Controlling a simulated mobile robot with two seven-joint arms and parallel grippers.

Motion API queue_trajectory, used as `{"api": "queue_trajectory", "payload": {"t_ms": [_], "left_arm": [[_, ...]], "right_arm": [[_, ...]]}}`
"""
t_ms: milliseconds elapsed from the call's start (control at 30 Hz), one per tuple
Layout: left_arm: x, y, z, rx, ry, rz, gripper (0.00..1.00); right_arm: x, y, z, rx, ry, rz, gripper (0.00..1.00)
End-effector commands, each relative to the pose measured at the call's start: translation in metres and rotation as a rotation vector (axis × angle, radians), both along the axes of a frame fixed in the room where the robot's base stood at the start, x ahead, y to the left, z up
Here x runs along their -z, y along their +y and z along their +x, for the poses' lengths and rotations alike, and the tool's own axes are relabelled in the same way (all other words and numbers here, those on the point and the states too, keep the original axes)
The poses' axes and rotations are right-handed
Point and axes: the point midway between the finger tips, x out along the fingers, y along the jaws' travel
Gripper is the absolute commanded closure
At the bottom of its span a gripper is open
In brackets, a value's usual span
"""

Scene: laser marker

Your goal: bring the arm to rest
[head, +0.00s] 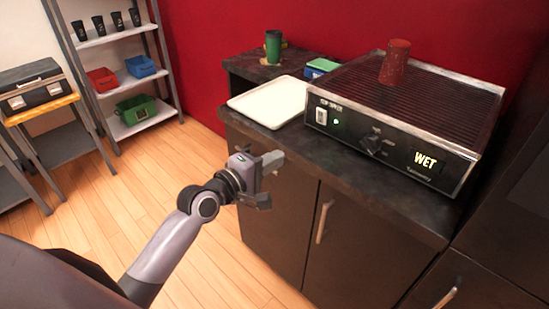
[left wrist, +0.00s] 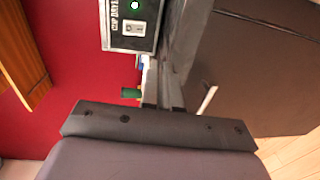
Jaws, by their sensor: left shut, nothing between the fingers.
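My left arm comes in from the lower left of the head view. Its left gripper (head: 272,162) is shut with nothing held, in front of the dark cabinet doors and near the counter's front edge. A red cup (head: 395,62) stands on the ribbed top of the cup dryer (head: 400,130), whose display reads WET. Part of the dryer's front panel shows sideways in the left wrist view (left wrist: 130,28). My right gripper is not in view.
A white tray (head: 268,101) lies on the dark counter left of the dryer. Behind it are a green cup (head: 273,46) and a small blue-and-green box (head: 321,67). A shelf rack (head: 132,126) with cups and bins stands at the left. The wooden floor (head: 120,198) between is clear.

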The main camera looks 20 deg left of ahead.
Motion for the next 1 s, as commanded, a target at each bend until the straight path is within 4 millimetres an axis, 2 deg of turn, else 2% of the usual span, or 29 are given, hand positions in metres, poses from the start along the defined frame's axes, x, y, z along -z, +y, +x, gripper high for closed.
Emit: {"api": "queue_trajectory", "payload": {"t_ms": [267,367,433,567,700,800,900,1000], "left_arm": [[0.003,0.0,-0.001,0.0,0.001,0.011,1.0],[0.022,-0.001,-0.011,0.0,0.009,0.094,1.0],[0.046,-0.001,-0.026,0.005,0.017,0.214,1.0],[0.106,-0.003,-0.073,0.052,0.036,0.548,1.0],[0.162,-0.005,-0.133,0.162,0.042,0.934,1.0],[0.19,-0.006,-0.174,0.263,0.035,1.171,1.0],[0.208,-0.007,-0.207,0.355,0.02,1.347,1.0],[0.218,-0.008,-0.228,0.421,0.006,1.459,1.0]], "right_arm": [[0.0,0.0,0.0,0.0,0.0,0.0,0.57],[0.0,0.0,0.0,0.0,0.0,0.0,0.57],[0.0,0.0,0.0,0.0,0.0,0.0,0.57],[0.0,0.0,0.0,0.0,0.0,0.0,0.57],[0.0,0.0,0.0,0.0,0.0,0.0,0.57],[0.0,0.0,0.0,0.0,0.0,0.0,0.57],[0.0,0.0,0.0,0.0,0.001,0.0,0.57],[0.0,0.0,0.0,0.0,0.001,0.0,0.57]]}}
